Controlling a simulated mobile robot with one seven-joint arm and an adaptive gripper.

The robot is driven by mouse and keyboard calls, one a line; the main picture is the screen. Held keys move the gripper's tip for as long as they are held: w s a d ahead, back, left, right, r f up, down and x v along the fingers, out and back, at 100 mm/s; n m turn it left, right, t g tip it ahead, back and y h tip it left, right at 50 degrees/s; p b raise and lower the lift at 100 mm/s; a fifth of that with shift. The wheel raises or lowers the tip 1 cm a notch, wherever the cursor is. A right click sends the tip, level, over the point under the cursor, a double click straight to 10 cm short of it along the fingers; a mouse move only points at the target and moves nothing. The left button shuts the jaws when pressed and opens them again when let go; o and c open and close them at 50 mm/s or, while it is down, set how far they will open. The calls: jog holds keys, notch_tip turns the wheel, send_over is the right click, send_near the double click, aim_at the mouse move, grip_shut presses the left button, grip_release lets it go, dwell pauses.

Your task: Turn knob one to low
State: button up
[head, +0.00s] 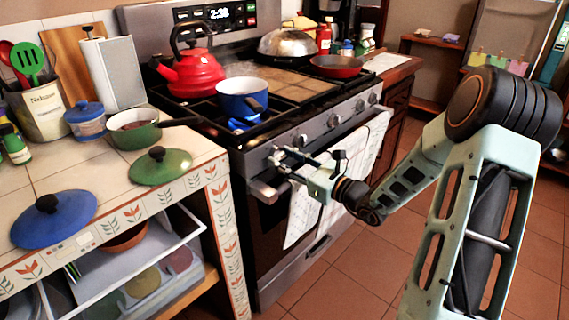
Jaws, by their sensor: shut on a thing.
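The stove's front panel (318,127) carries a row of knobs, including a knob (301,141) just right of my gripper and others farther right (333,121). My gripper (279,158) is at the left end of the panel, shut on the leftmost knob, which its fingers mostly hide. The knob's pointer setting cannot be read. A blue pot (241,102) stands on the front left burner, with a blue flame (240,124) showing beneath it.
A red kettle (194,75) and a red pan (336,66) stand on the stove. A towel (355,160) hangs from the oven handle below my gripper. The tiled counter (95,175) at left holds lids and a green pan (133,130). The floor at right is clear.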

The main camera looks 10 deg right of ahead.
jog(key=n+b, duration=0.2)
jog(key=n, duration=0.1)
jog(key=n+b, duration=0.1)
jog(key=shift+f+b, duration=0.25)
jog(key=shift+b, duration=0.1)
jog(key=n+b, duration=0.3)
jog(key=shift+r, duration=0.15)
jog(key=shift+r+n, duration=0.1)
jog(key=shift+n, duration=0.3)
jog(key=o, duration=1.1)
jog(key=shift+o, duration=0.2)
jog(key=shift+d, duration=0.1)
jog(key=v, duration=1.2)
